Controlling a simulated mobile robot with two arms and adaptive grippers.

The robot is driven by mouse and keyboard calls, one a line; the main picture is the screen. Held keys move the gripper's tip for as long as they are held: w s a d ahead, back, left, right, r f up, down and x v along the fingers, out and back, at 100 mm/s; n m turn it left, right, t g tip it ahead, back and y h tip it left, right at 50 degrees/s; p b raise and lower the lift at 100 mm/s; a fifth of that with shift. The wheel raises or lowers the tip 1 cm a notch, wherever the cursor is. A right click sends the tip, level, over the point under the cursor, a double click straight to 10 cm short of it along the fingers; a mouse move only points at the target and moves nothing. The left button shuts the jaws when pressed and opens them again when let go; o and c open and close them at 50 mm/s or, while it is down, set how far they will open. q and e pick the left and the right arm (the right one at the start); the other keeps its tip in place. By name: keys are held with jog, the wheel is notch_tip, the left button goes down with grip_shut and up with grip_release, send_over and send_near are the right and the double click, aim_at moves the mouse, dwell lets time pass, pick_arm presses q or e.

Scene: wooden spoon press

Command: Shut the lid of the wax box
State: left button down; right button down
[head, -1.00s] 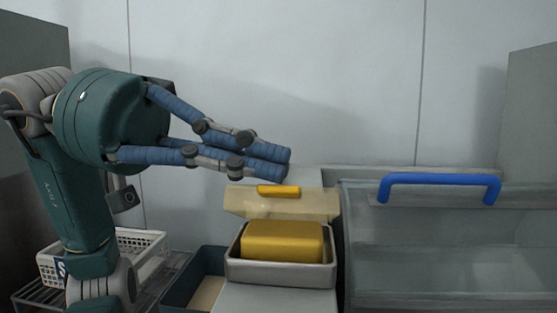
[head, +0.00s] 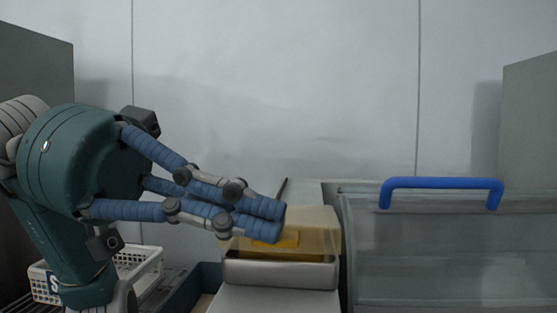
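The wax box (head: 282,274) is a light grey tray on a pale stand, left of the glass press cover. Its cream, see-through lid (head: 318,222) is tilted down over the box, and the yellow wax block inside shows only dimly through it. Nothing shows between the fingertips. I cannot tell whether the lid is fully down. My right gripper is out of view.
A clear cover with a blue handle (head: 441,183) stands just right of the box. A white basket (head: 136,264) and a dark blue bin (head: 205,280) are at the lower left, below my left arm. A thin dark rod (head: 282,188) stands behind the box.

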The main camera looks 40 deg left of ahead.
pick_arm(q)
jog(key=shift+a, duration=0.1)
dwell(0.3)
jog(key=v, duration=1.2)
